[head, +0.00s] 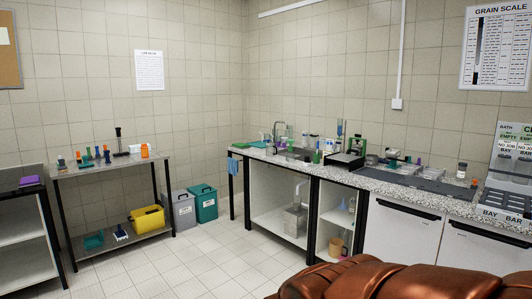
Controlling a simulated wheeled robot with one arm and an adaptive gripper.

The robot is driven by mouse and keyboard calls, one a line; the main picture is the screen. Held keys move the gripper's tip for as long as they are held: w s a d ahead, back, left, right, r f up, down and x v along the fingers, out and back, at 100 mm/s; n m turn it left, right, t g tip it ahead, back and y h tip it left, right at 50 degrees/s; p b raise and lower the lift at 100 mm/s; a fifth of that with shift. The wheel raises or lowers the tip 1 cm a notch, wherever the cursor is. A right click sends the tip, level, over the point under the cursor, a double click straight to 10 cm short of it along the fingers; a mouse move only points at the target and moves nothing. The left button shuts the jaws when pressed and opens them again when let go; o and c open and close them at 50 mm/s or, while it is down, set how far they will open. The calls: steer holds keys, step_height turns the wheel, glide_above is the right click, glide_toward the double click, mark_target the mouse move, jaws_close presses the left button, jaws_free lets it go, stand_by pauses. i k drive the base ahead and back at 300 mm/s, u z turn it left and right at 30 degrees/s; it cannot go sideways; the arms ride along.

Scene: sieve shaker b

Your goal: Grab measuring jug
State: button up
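I cannot make out a measuring jug for certain at this distance. A tan vessel (336,246) stands low in the open bay under the counter, with small bottles above it. A grey, partly see-through container (294,220) stands in the wider open bay to its left. Several small bottles and a tall clear cylinder with blue in it stand on the counter by the sink, too small to identify. My gripper is not in view.
The speckled counter (452,203) runs along the right wall. A side table (62,171) with small coloured items stands at left. Grey (180,209) and teal (204,203) bins stand between them. The tiled floor (185,262) in the middle is clear. A copper-coloured shape fills the bottom right.

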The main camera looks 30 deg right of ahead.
mark_target(270, 147)
steer(key=z, duration=0.05)
steer(key=i, duration=2.05)
steer(key=z, duration=0.25)
steer(key=i, duration=1.85)
steer(key=z, duration=0.55)
steer(key=i, duration=2.3)
steer(key=z, duration=0.25)
